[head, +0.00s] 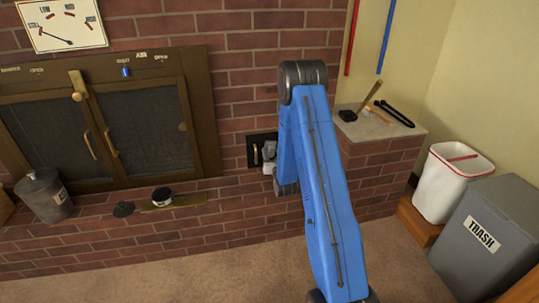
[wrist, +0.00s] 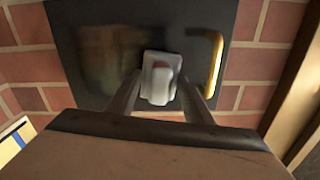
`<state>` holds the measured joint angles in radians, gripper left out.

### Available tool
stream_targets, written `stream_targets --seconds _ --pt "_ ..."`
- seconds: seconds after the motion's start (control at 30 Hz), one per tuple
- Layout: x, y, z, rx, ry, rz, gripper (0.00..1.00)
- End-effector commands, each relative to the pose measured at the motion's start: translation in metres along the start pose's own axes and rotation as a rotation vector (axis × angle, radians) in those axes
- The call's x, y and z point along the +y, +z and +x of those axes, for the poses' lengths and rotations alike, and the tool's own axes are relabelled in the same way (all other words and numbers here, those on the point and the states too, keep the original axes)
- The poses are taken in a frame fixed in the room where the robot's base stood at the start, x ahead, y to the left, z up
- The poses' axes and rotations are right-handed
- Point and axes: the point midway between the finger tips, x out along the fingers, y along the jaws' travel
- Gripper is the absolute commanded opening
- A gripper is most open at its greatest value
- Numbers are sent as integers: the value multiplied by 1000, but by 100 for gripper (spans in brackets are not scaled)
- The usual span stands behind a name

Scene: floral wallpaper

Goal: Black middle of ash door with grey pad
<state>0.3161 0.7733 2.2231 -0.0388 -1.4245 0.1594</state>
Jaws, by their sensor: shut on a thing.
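The ash door (head: 252,150) is a small black plate set in the brick wall, with a brass handle. In the wrist view the door (wrist: 78,30) fills the upper middle, and its brass handle (wrist: 214,62) is on the right. A blurred brownish patch (wrist: 108,52) shows on its left half. My gripper (wrist: 158,94) is shut on the grey pad (wrist: 157,86), held in front of the door's lower middle. A small reddish-brown spot shows on the pad. I cannot tell whether the pad touches the door. In the head view my blue arm hides part of the door area.
A black tin (head: 162,195) stands on the brick ledge beside a dark round lid (head: 123,209). A metal bucket (head: 45,195) is at left, below mesh doors (head: 146,125). Tools lie on a grey-topped brick block (head: 350,128). A white bin (head: 447,190) and grey trash bin (head: 480,240) stand right.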

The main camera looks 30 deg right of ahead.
Motion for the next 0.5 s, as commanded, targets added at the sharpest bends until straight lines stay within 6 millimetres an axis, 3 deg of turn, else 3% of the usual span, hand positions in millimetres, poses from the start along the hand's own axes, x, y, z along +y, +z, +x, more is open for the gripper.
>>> stream_targets --seconds 0.3,0.5 --pt "24 -4 1 1 2 0 19" --pt "28 -5 2 2 1 0 19"
